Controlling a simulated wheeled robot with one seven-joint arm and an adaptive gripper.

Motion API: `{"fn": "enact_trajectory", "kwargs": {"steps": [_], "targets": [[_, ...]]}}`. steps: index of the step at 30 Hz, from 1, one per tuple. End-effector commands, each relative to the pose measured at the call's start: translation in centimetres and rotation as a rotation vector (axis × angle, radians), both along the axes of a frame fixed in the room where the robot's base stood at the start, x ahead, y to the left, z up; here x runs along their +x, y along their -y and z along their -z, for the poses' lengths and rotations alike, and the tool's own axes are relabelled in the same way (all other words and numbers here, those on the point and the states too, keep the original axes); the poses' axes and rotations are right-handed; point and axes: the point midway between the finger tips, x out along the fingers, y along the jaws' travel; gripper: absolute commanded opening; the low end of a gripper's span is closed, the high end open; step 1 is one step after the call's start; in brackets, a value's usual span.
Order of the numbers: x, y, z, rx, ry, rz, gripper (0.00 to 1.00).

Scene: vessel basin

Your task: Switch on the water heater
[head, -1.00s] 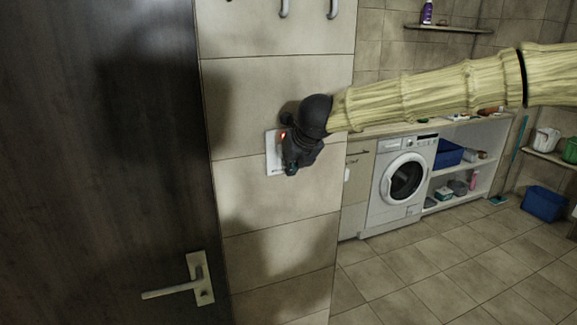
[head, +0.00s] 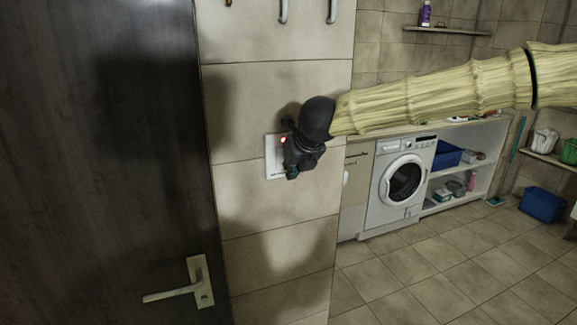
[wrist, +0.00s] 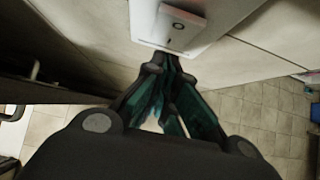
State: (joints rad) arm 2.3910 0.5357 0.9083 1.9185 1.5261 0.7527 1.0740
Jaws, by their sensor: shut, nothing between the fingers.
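The water heater switch is a white plate (head: 272,158) on the tiled wall beside the dark door. A small red-orange light glows near its top, beside my gripper. In the wrist view the plate (wrist: 206,32) carries a raised rocker (wrist: 180,26) with a small ring mark. My gripper (head: 291,173) is in front of the plate and hides its right part. In the wrist view my gripper's fingertips (wrist: 163,58) are together and empty, at the plate's near edge below the rocker. I cannot tell whether they touch the plate.
The dark door (head: 100,150) with a lever handle (head: 185,285) stands at the left. Hooks (head: 332,10) hang above on the wall. A washing machine (head: 400,187), a blue box (head: 447,154) and a blue bin (head: 543,204) are farther back right. The tiled floor (head: 440,250) there is clear.

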Motion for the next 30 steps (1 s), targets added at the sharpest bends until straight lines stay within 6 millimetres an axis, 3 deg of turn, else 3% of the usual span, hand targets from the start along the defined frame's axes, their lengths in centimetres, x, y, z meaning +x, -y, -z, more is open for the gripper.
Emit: {"fn": "enact_trajectory", "kwargs": {"steps": [3,18,30], "targets": [[-1.5,0.6,0.2,0.000,0.002,-0.004,0.00],[-7.3,2.0,-4.9,0.000,0.002,-0.013,0.00],[-8.5,2.6,-6.0,-0.001,0.000,-0.011,0.00]]}}
